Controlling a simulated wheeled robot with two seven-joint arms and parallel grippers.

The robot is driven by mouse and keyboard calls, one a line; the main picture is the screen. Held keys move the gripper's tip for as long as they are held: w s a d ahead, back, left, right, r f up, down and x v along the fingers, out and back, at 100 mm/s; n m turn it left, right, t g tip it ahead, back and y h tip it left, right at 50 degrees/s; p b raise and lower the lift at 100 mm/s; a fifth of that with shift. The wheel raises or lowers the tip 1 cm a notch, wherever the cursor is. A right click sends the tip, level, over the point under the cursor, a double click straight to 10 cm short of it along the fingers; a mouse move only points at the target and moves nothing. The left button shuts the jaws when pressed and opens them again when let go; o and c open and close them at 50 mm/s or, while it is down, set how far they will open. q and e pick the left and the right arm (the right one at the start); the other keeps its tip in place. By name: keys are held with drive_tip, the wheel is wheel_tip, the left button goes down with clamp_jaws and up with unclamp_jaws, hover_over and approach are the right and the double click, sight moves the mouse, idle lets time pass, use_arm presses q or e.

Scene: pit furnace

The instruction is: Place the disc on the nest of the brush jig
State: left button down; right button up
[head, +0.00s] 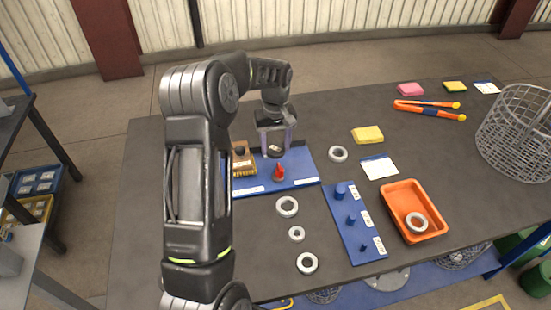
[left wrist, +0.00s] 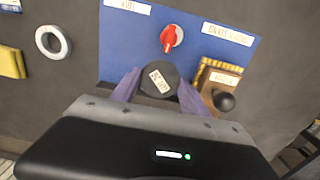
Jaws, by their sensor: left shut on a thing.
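My left gripper (head: 275,143) is shut on a dark round disc with a small white printed label (left wrist: 160,80). In the left wrist view the purple fingers (left wrist: 160,88) sit on either side of the disc. The disc appears over the blue board of the brush jig (head: 302,165), which also shows in the left wrist view (left wrist: 120,45). A red pointed knob (left wrist: 168,40) on a pale round base stands on the board, apart from the disc in view. A brown brush block with a black knob (left wrist: 215,85) is beside it. The disc's height is unclear. My right gripper is out of view.
Several metal rings (head: 288,206) lie in front of the jig. A blue peg board (head: 348,238) and an orange tray (head: 394,201) are to the right.

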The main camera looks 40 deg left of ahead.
sight(276, 156)
use_arm(q)
drive_tip(key=shift+r, duration=0.15)
drive_tip(key=shift+f+b, duration=1.45)
drive_tip(key=shift+f, duration=1.05)
drive_tip(key=shift+f, duration=0.2)
drive_tip(key=c, duration=0.6)
unclamp_jaws()
drive_tip(key=shift+r, duration=0.1)
wheel_tip(276, 156, up, 7)
drive_tip(key=p, duration=0.4)
drive_tip(key=shift+f, duration=0.2)
drive_tip(key=shift+r+p, duration=0.4)
drive_tip(key=shift+r, duration=2.4)
